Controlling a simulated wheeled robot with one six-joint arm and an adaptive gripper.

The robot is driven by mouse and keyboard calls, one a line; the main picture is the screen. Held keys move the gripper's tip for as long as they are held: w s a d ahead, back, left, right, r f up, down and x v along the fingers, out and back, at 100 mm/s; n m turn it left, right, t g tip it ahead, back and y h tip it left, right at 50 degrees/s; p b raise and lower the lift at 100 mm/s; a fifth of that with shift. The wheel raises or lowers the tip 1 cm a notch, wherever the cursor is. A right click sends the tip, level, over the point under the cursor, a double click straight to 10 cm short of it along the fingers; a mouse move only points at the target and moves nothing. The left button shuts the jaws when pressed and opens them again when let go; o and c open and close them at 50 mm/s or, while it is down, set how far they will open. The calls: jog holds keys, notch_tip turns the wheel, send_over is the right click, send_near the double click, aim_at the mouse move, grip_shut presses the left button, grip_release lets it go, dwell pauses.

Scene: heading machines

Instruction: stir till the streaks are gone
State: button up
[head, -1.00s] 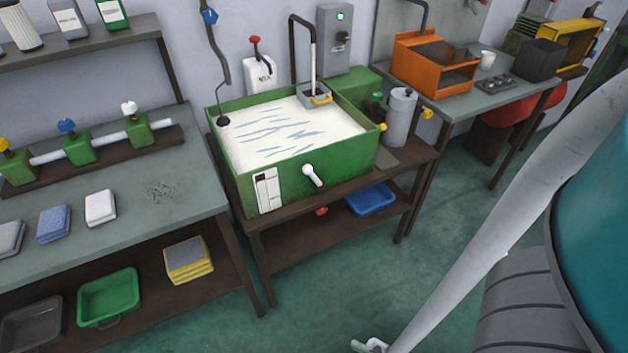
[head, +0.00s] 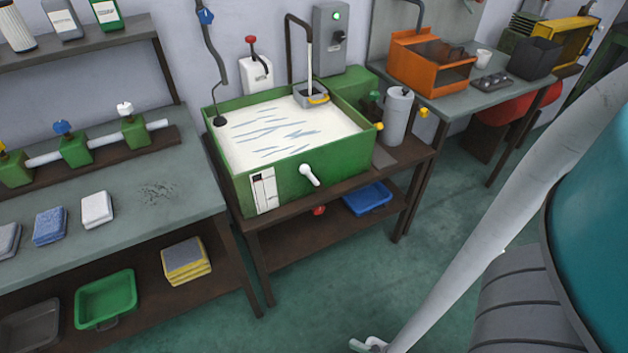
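A green open tank (head: 317,166) stands on a dark brown stand. It is filled with cream-white liquid (head: 310,138), with several blue-grey streaks across its left and middle surface. A dark hose (head: 216,60) hangs from the wall, its round black end (head: 220,121) at the tank's left rim. A grey box with a yellow handle (head: 318,99) sits at the tank's back right corner, under a bent dark pipe (head: 290,50). A white lever (head: 310,175) is on the tank's front.
A grey bench (head: 120,235) with folded cloths stands left. A grey cylinder (head: 397,118) stands right of the tank. An orange box (head: 425,62) is on the far right bench. The green floor in front is clear.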

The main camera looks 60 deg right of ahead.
jog(key=shift+f, duration=0.1)
jog(key=c, duration=0.4)
jog(key=shift+w+f+n, duration=0.3)
jog(key=shift+n, duration=0.1)
jog(key=c, duration=0.4)
jog(key=w+f+n, duration=0.2)
jog(key=w+d+f+n+h, duration=0.1)
jog(key=w+f+n, duration=0.1)
jog(key=f+n, duration=0.1)
jog(key=w+d+f+n+g, duration=0.1)
jog(key=w+f+n, duration=0.1)
jog(key=f, duration=0.1)
jog(key=shift+w+n, duration=0.15)
jog(key=shift+n, duration=0.15)
jog(key=shift+c, duration=0.6)
jog(key=n+g+h, duration=0.7)
jog(key=n+h, duration=0.9)
jog(key=n, duration=0.2)
send_near(308, 176)
jog(key=x, duration=1)
jog(key=shift+f, duration=0.1)
